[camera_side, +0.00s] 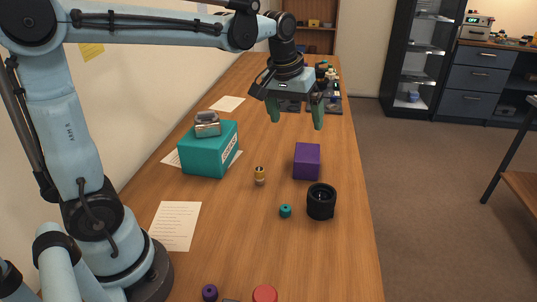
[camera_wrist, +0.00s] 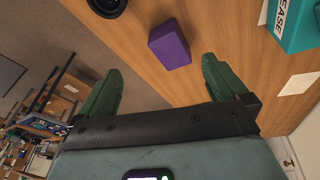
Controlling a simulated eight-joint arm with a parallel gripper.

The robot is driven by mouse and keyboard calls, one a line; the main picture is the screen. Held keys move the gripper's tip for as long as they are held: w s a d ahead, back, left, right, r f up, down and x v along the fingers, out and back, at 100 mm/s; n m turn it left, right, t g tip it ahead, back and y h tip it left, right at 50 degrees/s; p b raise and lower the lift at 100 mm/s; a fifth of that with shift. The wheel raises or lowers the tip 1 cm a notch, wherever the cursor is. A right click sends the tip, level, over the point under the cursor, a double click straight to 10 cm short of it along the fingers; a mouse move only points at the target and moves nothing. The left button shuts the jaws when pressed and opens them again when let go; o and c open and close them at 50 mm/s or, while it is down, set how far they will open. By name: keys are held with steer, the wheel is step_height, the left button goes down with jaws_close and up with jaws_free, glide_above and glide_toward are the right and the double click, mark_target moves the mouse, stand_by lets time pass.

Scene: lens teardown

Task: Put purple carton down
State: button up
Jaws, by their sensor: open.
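The purple carton (camera_side: 306,161) stands upright on the wooden table, right of the middle, near the black lens part. It also shows in the wrist view (camera_wrist: 169,45), beyond the fingertips and apart from them. My gripper (camera_side: 296,122) is open, with its two green fingers spread and nothing between them. It is above the table, higher than the carton and a little behind it in the side view. The wrist view shows the open fingers (camera_wrist: 160,75) too.
A teal box (camera_side: 203,150) with a metal object (camera_side: 207,124) on top stands to the left. A black lens barrel (camera_side: 321,201), a teal cap (camera_side: 285,211) and a small brass cylinder (camera_side: 259,176) stand near the carton. A red disc (camera_side: 265,294) is at the front. The table's right edge is close.

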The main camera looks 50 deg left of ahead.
steer(key=s+d+f+m+t, duration=0.1)
steer(key=s+f+m+t, duration=0.1)
steer(key=s, duration=0.4)
steer(key=s+d+f+m+t, duration=0.2)
steer(key=s+f+m, duration=0.1)
steer(key=s, duration=0.3)
steer(key=shift+s+d, duration=0.15)
steer(key=shift+s, duration=0.15)
